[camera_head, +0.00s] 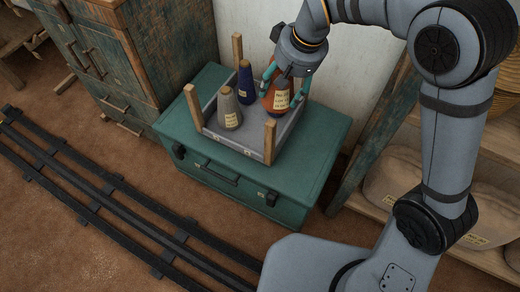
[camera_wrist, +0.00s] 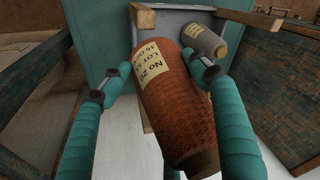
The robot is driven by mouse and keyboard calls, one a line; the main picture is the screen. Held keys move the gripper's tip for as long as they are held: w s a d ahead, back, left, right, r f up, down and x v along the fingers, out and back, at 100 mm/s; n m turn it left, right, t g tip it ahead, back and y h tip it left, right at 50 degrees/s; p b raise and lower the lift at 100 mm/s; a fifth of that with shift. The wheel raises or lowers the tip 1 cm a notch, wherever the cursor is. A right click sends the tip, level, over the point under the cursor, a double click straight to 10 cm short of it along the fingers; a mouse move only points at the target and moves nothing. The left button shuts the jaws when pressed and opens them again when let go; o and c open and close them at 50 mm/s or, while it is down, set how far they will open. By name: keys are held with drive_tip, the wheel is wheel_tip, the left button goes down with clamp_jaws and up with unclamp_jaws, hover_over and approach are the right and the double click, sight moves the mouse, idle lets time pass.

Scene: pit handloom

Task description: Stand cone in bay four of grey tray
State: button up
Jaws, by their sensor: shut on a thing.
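My gripper (camera_head: 280,94) has its teal fingers closed around an orange-brown yarn cone (camera_head: 277,102) with a pale label. In the wrist view the cone (camera_wrist: 172,105) lies between the two fingers and its label shows "No 20". The grey tray (camera_head: 236,143) has wooden corner posts and sits on a teal chest. The held cone is at the tray's right back part; I cannot tell whether its base touches the tray floor. A grey cone (camera_head: 229,110) stands in the tray's left front part, and a dark blue cone (camera_head: 245,82) stands behind it. Bay numbers are not readable.
The teal chest (camera_head: 240,190) stands on a brown floor beside black rails (camera_head: 100,190). Wooden posts (camera_head: 270,140) rise at the tray corners near my gripper. A worn cabinet (camera_head: 130,60) is at left; a shelf with sacks (camera_head: 395,190) is at right.

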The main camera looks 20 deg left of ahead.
drive_tip(key=w+d+f+b, duration=0.4)
drive_tip(key=d+f, duration=0.2)
drive_tip(key=f, duration=0.2)
drive_tip(key=n+g+b, duration=0.2)
drive_tip(key=n+b, duration=0.1)
drive_tip(key=n, duration=0.7)
hover_over(261, 137)
wheel_tip(261, 137, down, 10)
drive_tip(key=f, duration=0.1)
drive_tip(key=f+b, duration=0.1)
drive_tip(key=f, duration=0.2)
drive_tip(key=shift+w+d+b, duration=0.2)
drive_tip(key=shift+w+b, duration=0.1)
drive_tip(key=shift+r, duration=0.15)
drive_tip(key=o, duration=1.3)
drive_tip(key=shift+f, duration=0.2)
drive_tip(key=shift+c, duration=0.2)
drive_tip(key=o, duration=0.5)
drive_tip(key=shift+r, duration=0.1)
